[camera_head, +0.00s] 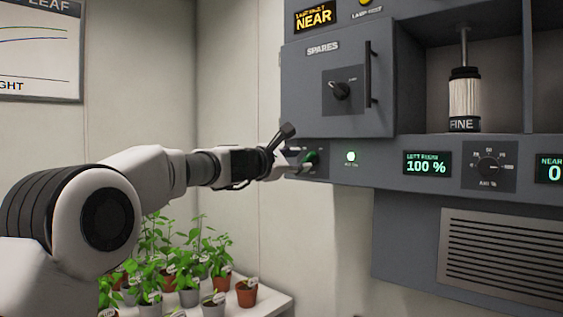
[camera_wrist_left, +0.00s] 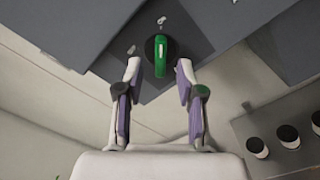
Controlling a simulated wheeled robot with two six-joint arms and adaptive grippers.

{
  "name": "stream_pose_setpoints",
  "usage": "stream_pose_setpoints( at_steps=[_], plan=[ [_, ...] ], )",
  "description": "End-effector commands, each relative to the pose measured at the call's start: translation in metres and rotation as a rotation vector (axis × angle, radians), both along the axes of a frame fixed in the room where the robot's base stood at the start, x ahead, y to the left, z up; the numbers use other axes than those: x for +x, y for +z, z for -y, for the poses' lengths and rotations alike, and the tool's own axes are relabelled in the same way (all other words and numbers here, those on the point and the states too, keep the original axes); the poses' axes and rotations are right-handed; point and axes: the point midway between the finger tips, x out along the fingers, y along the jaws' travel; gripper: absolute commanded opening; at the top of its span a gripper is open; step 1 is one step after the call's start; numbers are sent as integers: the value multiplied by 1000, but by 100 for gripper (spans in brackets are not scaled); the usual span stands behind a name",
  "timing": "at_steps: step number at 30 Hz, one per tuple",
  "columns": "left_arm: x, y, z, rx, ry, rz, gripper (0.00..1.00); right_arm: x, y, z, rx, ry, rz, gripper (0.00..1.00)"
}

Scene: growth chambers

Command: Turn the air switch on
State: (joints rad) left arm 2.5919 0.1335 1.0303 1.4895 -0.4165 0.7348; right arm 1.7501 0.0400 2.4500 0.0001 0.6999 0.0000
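The air switch is a green handle on a dark round base (camera_head: 311,158) on the front panel's left end, below the SPARES door. In the left wrist view the green handle (camera_wrist_left: 161,55) lies between the fingertips, with a gap on each side. My left gripper (camera_head: 291,156) reaches in from the left, right at the switch. It is open in the left wrist view (camera_wrist_left: 159,68). A small lamp (camera_head: 351,157) right of the switch glows green; its label is too small to read surely. My right gripper is not in view.
The SPARES door (camera_head: 325,115) with a dark knob and bar handle stands above the switch. A LEFT READS display (camera_head: 427,162) shows 100 %, beside a dial (camera_head: 488,167). Potted plants on a white table (camera_head: 272,301) stand below my left arm.

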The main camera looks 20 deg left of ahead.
Motion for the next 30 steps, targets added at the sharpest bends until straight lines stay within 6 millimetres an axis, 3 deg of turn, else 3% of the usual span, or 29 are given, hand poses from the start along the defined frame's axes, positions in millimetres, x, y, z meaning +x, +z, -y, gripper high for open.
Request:
stream_pose_setpoints(
  at_steps=[6,12,27,30],
  plan=[
    [-55,2,-20,-5,1,2,38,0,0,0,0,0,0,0],
    [-87,1,-31,-3,1,1,38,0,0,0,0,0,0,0],
    [-92,1,-32,0,0,2,38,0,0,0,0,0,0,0],
    [-85,-12,-32,0,0,-18,38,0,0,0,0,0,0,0]
  ],
)
